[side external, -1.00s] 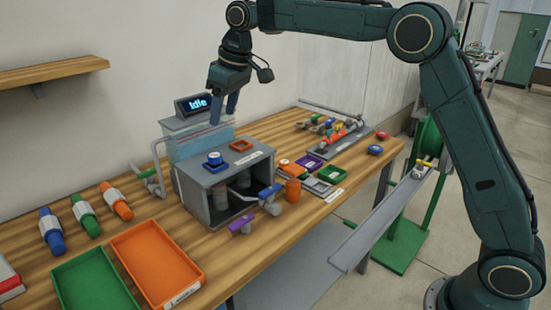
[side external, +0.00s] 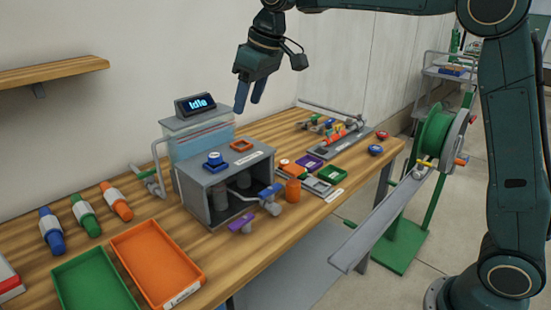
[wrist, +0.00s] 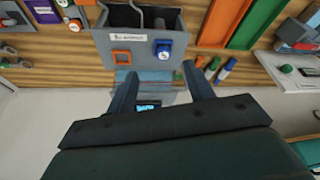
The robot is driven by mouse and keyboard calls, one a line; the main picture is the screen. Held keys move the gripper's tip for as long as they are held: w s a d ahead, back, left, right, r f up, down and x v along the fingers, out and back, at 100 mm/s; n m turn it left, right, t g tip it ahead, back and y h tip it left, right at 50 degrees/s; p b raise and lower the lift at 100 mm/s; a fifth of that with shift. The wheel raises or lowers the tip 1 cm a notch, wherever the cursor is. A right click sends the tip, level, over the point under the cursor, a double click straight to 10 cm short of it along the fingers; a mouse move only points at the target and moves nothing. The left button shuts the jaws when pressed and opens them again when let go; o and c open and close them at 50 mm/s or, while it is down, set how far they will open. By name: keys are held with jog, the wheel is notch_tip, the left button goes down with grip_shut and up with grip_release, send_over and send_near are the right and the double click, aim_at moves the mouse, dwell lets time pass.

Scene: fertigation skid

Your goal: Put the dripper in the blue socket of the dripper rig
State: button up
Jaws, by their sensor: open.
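My gripper (side external: 249,96) is open and empty, high above the back of the bench. Its two fingers (wrist: 161,88) also show apart in the wrist view. A grey open-fronted box (side external: 195,200) has a blue square seat (side external: 211,167) with a round blue, white-topped piece in it, and an empty-looking orange square frame (side external: 241,146). The blue piece also shows in the wrist view (wrist: 163,48). Loose round pieces that look like drippers, one blue (side external: 375,150) and one red (side external: 382,135), lie at the bench's right end. I cannot tell which piece is the task's dripper.
An orange tray (side external: 196,258) and a green tray (side external: 137,306) lie front left. A display (side external: 196,105) reads "Idle". Air around my gripper is clear.

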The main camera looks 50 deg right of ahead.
jog(key=s+d+r+m, duration=0.1)
jog(key=s+d+r, duration=0.1)
jog(key=s, duration=0.8)
jog(key=s+d+f+m, duration=0.1)
jog(key=s+f, duration=0.2)
jog(key=s, duration=0.4)
jog(key=s+d+f+t, duration=0.1)
jog(key=s+d+f, duration=0.1)
jog(key=s, duration=0.6)
jog(key=s+d+f+m+t+h, duration=0.1)
jog(key=s+f, duration=0.3)
jog(key=s, duration=0.4)
jog(key=shift+d+m, duration=0.3)
